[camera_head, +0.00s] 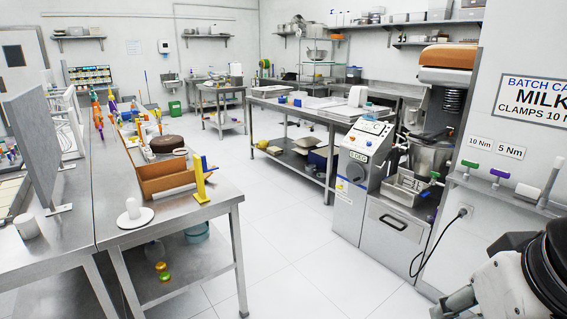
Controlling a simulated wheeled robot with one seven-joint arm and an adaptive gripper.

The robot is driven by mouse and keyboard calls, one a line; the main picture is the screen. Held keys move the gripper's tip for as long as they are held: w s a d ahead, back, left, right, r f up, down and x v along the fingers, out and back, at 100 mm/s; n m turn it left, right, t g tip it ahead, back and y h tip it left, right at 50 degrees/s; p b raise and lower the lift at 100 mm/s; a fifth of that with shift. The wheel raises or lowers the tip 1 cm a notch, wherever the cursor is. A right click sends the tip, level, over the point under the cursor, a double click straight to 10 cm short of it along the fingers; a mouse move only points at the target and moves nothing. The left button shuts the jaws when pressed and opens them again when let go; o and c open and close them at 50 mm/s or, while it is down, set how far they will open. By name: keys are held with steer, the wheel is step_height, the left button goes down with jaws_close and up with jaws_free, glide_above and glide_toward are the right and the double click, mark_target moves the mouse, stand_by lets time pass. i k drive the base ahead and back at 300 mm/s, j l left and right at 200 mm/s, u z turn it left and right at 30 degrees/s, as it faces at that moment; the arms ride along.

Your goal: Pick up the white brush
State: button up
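A slim white upright object (550,184), which looks like the white brush, stands at the right end of the wall ledge on the right; its bristles cannot be made out. My arm fills the lower right corner, below and in front of that ledge. A grey metal part at the bottom edge looks like part of my gripper (455,303). It is cut off by the frame, so its fingers and opening cannot be made out. It is apart from the white object.
The ledge (510,190) also holds a green-handled tool (469,165) and a purple-handled tool (498,174). A mixer with a control panel (368,140) stands left of it. A cluttered steel table (205,211) is at left. The white floor (285,245) between is clear.

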mark_target(143, 129)
steer(key=i, duration=1.2)
steer(key=i+j+z, duration=0.15)
steer(key=i, duration=1.05)
steer(key=i+u, duration=0.2)
steer(key=i, duration=0.25)
steer(key=i+u, duration=0.2)
steer(key=i, duration=0.25)
steer(key=i+l+u, duration=0.15)
steer(key=i, duration=0.3)
steer(key=i+l+u, duration=0.2)
steer(key=i, duration=0.25)
steer(key=i+l+u, duration=0.2)
steer(key=i, duration=0.25)
steer(key=i+j+u, duration=0.1)
steer(key=i+u, duration=0.15)
steer(key=i, duration=0.7)
steer(key=i+u, duration=0.3)
steer(key=i, duration=0.6)
steer(key=i+u, duration=0.1)
steer(key=u, duration=0.3)
steer(key=i+u, duration=0.1)
steer(key=u, duration=0.3)
steer(key=l+u, duration=0.15)
steer(key=u, duration=0.3)
steer(key=i+l+u, duration=0.1)
steer(key=u, duration=2.05)
